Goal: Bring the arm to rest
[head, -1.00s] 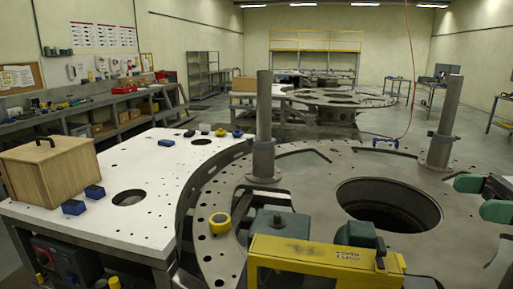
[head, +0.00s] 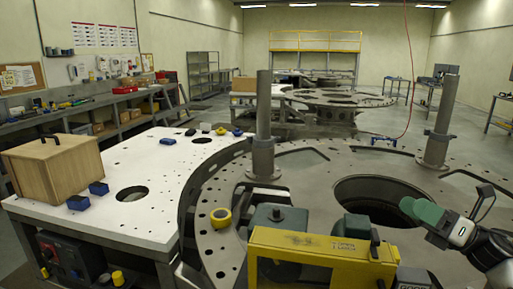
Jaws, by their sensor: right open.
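My right gripper (head: 424,212) is at the right of the head view, with its green finger pads pointing left. It is over the right part of the turret plate (head: 300,178), near the rim of the round opening (head: 345,185). Its grey and black arm comes in from the lower right corner. I see nothing held between its fingers, which overlap from this angle. The jaws are open. My left gripper is not in view.
Two metal posts (head: 264,125) (head: 441,120) rise from the plate. A yellow frame (head: 310,247) stands in front, and a yellow tape roll (head: 221,217) lies on the plate. A white table (head: 150,165) at left carries a wooden box (head: 55,168) and blue blocks (head: 78,202).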

